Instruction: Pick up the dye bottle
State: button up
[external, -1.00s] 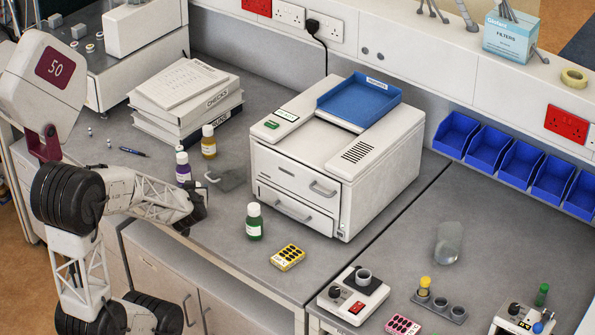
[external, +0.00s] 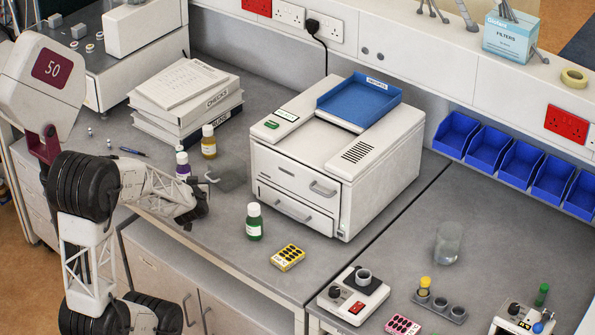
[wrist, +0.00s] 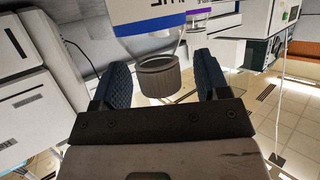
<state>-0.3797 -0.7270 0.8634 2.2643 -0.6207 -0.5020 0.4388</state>
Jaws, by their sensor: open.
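Three white-capped bottles stand on the grey bench in the external view: a purple one (external: 183,168), an amber one (external: 208,142) and a green one (external: 254,222). I cannot tell which is the dye bottle. My gripper (external: 191,213) is low over the bench's front edge, in front of the purple bottle and left of the green one. In the wrist view my gripper (wrist: 161,78) is open. A bottle with a dark ribbed cap (wrist: 159,77) and blue-striped label shows upside down between the fingers; I cannot tell whether they touch it. A purple-banded bottle (wrist: 197,14) is beside it.
A white printer-like machine (external: 335,160) stands right of the bottles. Stacked binders (external: 187,95) are behind them. A grey flat handled thing (external: 228,178) lies beside the purple bottle.

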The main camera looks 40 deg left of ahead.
grip_shut()
dwell(0.3)
jog(key=shift+r, duration=0.2)
jog(key=shift+r, duration=1.6)
jog(key=s+d+r, duration=0.1)
jog(key=s+d, duration=0.4)
jog(key=s, duration=0.5)
jog(key=shift+s, duration=0.15)
jog(key=shift+s+d+r, duration=0.1)
jog(key=shift+s+d, duration=0.25)
jog(key=shift+s, duration=0.25)
jog(key=shift+s+d+r, duration=0.1)
jog(key=shift+s+d, duration=0.2)
jog(key=shift+s, duration=0.35)
jog(key=shift+s+d, duration=0.35)
jog(key=shift+s, duration=0.25)
jog(key=shift+s+d, duration=0.1)
jog(key=shift+s, duration=0.05)
